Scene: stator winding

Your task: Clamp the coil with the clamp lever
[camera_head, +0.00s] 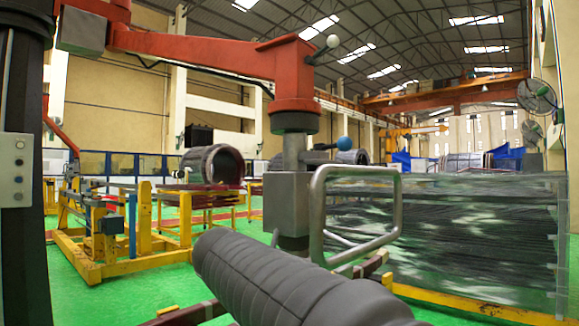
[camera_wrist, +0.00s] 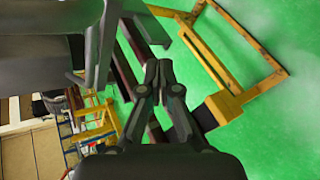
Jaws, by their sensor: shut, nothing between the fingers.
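A red swing arm (camera_head: 200,52) carries a grey metal clamp head (camera_head: 288,205) at its end. A short lever with a blue ball knob (camera_head: 343,143) sticks out to the right of that head. A second lever with a white ball knob (camera_head: 333,41) stands higher on the red arm. A silver loop handle (camera_head: 399,205) is on the head's right side. Dark red bars, seemingly the coil, show in the wrist view (camera_wrist: 138,48). My gripper (camera_wrist: 158,70) is shut and empty in front of these bars. In the head view, the gripper does not show.
My dark ribbed arm cover fills the lower middle of the head view. A yellow stand (camera_head: 90,262) is on the green floor at left. A clear-sided stack (camera_head: 475,235) fills the right. A yellow frame (camera_wrist: 232,80) lies right of the gripper in the wrist view.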

